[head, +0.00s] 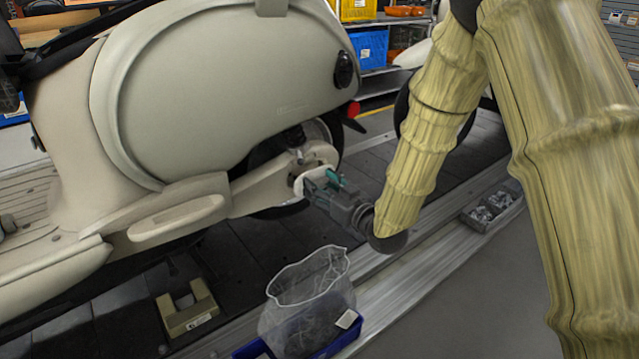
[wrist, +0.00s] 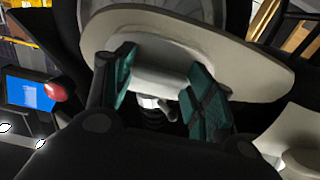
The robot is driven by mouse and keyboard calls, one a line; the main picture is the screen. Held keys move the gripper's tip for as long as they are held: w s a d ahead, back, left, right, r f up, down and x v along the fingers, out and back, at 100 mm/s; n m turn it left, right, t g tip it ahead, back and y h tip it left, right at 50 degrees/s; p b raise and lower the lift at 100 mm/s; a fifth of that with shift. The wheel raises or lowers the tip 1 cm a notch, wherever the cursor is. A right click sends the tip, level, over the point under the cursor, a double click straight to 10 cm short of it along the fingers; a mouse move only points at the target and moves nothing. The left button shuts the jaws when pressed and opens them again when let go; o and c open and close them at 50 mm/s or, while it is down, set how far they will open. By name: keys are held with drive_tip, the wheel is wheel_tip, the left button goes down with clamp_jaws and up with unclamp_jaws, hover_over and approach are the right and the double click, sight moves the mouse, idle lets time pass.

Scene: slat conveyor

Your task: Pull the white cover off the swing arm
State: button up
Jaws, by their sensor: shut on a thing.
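The white cover (head: 302,182) is at the rear end of the cream scooter's swing arm (head: 258,191) in the head view. In the wrist view the cover (wrist: 235,62) is a broad pale disc with a block-like tab between the teal finger pads. My gripper (head: 325,183) is shut on this tab, seen also in the wrist view (wrist: 160,82). I cannot tell whether the cover touches the swing arm or stands slightly off it. A shiny metal fitting (wrist: 155,104) shows just below the tab.
A blue bin (head: 345,334) with a clear bag stands on the floor below my gripper. A beige block (head: 187,309) lies left of it. A grey tray of metal parts (head: 492,211) is to the right. The scooter body (head: 225,85) rises above the swing arm.

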drive_tip(key=v, duration=0.7)
drive_tip(key=shift+s+d+p, duration=0.2)
drive_tip(key=shift+s+p, duration=0.1)
drive_tip(key=shift+p, duration=0.15)
idle(0.4)
drive_tip(key=shift+c, duration=0.5)
drive_tip(key=s+d+f+m+t+h, duration=0.3)
drive_tip(key=d+f+m+h, duration=0.2)
drive_tip(key=d+m+h, duration=0.85)
wheel_tip(320, 180, up, 14)
drive_tip(key=w+a+n+y+p, duration=0.2)
drive_tip(key=n+p, duration=0.4)
drive_tip(key=p, duration=2.3)
drive_tip(key=shift+w+a+y, duration=0.25)
drive_tip(key=shift+w+y, duration=0.05)
drive_tip(key=shift+y, duration=0.15)
